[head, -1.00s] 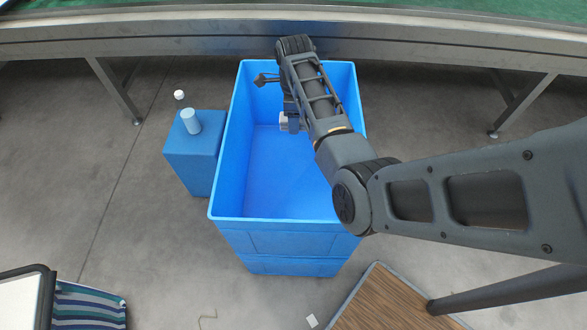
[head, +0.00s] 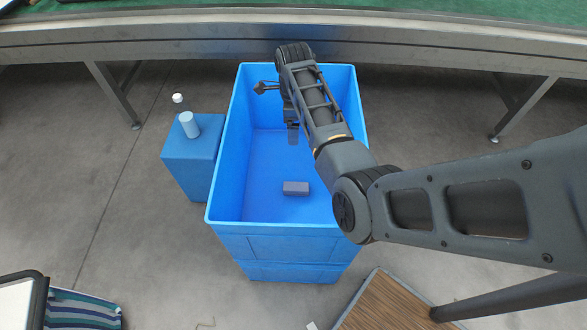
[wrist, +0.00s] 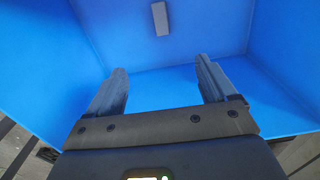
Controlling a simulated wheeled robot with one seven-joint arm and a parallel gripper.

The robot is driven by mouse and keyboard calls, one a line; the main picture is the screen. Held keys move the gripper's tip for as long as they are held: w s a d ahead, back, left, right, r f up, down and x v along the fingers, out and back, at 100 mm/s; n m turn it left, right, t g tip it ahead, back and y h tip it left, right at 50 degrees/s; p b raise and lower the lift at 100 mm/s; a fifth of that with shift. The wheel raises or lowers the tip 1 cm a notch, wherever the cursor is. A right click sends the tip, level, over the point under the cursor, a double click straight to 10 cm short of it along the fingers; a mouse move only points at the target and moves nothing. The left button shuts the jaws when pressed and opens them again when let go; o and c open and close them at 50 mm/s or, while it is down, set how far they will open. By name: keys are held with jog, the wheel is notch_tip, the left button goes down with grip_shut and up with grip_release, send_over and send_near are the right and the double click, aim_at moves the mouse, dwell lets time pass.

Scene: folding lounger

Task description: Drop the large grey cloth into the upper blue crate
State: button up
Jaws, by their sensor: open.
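The upper blue crate (head: 262,213) is open at the top and is stacked on another blue crate. A small grey, block-shaped item (head: 296,188), possibly the folded grey cloth, lies on the crate's floor toward the near side. It also shows in the wrist view (wrist: 160,18), beyond my fingertips and apart from them. My gripper (head: 293,134) points down inside the crate near its far end. In the wrist view my gripper (wrist: 163,76) has its fingers wide apart with nothing between them. No other large grey cloth shows.
A blue box (head: 192,155) with a light blue cylinder (head: 189,125) and a white-capped bottle (head: 179,102) stands left of the crate. A metal-framed bench (head: 420,52) runs behind. A wooden-topped table (head: 390,302) and striped fabric (head: 82,310) are nearer.

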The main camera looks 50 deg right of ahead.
jog(key=shift+r, duration=0.1)
notch_tip(320, 180, up, 8)
jog(key=shift+f, duration=0.2)
dwell(0.6)
jog(key=s+f+n+t+h, duration=0.3)
jog(key=s+f+n, duration=0.3)
jog(key=s+f, duration=0.3)
jog(key=s+a+n+t+h, duration=0.1)
jog(key=s+a+n+t, duration=0.3)
jog(key=s+a+n, duration=0.35)
jog(key=s+a+r+n+t+y, duration=0.1)
jog(key=s+a+r+n+t, duration=0.1)
jog(key=s+a+r+n, duration=0.4)
jog(key=s+a+r+n+t+y, duration=0.1)
jog(key=s+a+r+n+t, duration=0.2)
jog(key=s, duration=0.5)
jog(key=s+a+r+n+t+y, duration=0.1)
jog(key=s+a+r+n, duration=0.2)
jog(key=r, duration=0.4)
jog(key=s+a+r+n+t+y, duration=0.1)
jog(key=s+a+r+n+t, duration=0.1)
jog(key=r, duration=0.5)
jog(key=shift+s+a+r+n, duration=0.25)
jog(key=shift+s+a+n, duration=0.3)
jog(key=shift+s, duration=0.45)
